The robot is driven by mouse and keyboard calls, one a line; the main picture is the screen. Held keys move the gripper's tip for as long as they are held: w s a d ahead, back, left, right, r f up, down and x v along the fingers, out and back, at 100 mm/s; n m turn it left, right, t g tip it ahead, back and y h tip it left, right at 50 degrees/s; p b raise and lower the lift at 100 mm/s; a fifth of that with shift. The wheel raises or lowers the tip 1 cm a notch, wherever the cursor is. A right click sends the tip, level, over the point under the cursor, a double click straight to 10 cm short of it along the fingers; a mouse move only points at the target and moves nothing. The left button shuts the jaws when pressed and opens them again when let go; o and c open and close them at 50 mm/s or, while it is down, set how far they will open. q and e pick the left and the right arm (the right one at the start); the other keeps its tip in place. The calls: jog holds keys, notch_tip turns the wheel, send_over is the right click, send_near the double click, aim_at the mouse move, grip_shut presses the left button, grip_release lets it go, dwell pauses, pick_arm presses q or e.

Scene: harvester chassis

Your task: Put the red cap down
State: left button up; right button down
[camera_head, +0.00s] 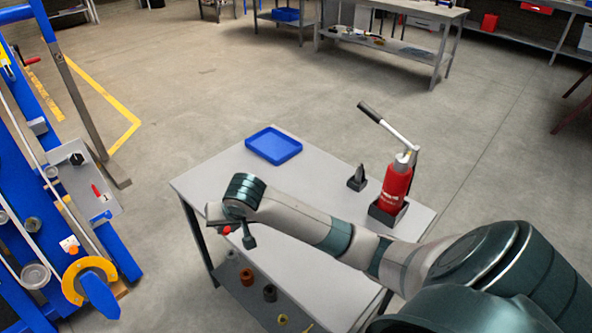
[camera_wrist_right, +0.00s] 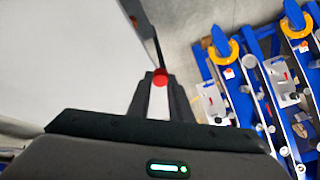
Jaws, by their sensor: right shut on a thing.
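My right gripper (camera_head: 238,232) reaches over the left front edge of the grey table (camera_head: 215,178). It is shut on the small red cap (camera_head: 227,231). The wrist view shows the round red cap (camera_wrist_right: 160,79) between the two dark fingertips (camera_wrist_right: 160,88) of the right gripper. The fingers hide part of the cap. The cap appears near the table's edge; I cannot tell its height above the tabletop. My left gripper is not in view.
A blue tray (camera_head: 273,146) lies on the table's far side. A red bottle-like pump (camera_head: 395,183) and a small dark stand (camera_head: 357,179) stand at the right. The blue chassis (camera_head: 30,170) is at the left. Floor separates it from the table.

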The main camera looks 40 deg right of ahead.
jog(key=d+r+m+g+h, duration=0.1)
jog(key=d+g, duration=0.3)
jog(key=d, duration=0.5)
jog(key=shift+s+d+r, duration=0.15)
jog(key=shift+s+r, duration=0.25)
jog(key=shift+r, duration=0.2)
jog(key=shift+p, duration=0.3)
jog(key=w+d+f, duration=0.2)
jog(key=w, duration=0.1)
jog(key=w+d+f+p, duration=0.1)
jog(key=w+d+f, duration=0.1)
jog(key=w, duration=0.1)
jog(key=w+d+f+p, duration=0.1)
jog(key=w+d+f, duration=0.2)
jog(key=shift+w, duration=0.2)
jog(key=shift+f+p, duration=0.9)
jog(key=shift+f, duration=1.1)
